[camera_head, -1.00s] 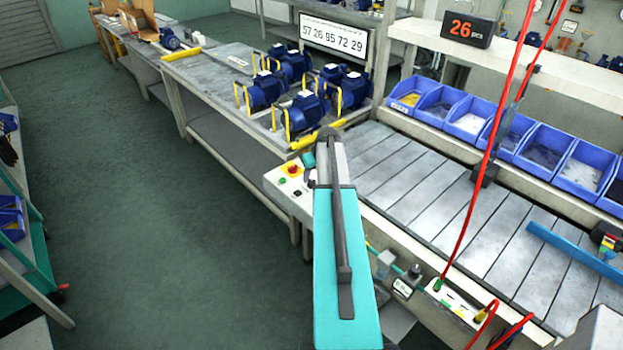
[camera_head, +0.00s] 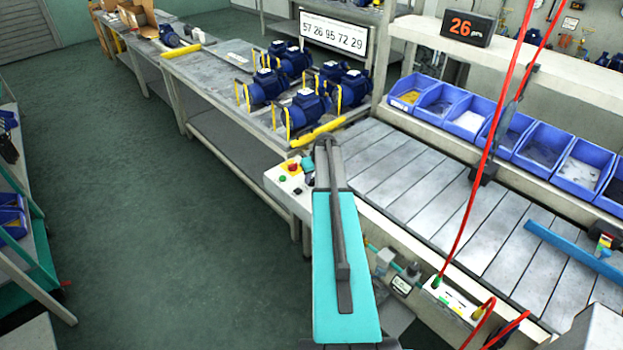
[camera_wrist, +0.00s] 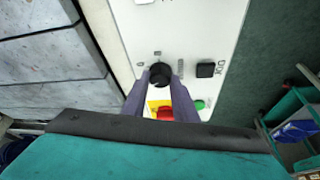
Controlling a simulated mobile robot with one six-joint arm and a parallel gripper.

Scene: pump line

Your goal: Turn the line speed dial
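The line speed dial (camera_wrist: 160,73) is a round black knob on the white control panel (camera_wrist: 204,28), near the middle of the wrist view. My gripper (camera_wrist: 161,77) has its two dark fingers parted, one on each side of the dial, with the tips level with it. Any gap between fingers and knob is too small to judge, so I cannot tell whether they grip it. In the head view my arm covers part of the panel (camera_head: 275,181), and the fingertips and the dial are not clear there.
A black JOG button (camera_wrist: 205,69) sits right of the dial. A red emergency button (camera_wrist: 165,113) on yellow and a green button (camera_wrist: 199,104) lie close below. The slatted conveyor (camera_head: 480,225) runs to the right. A red hose (camera_head: 470,205) hangs over it.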

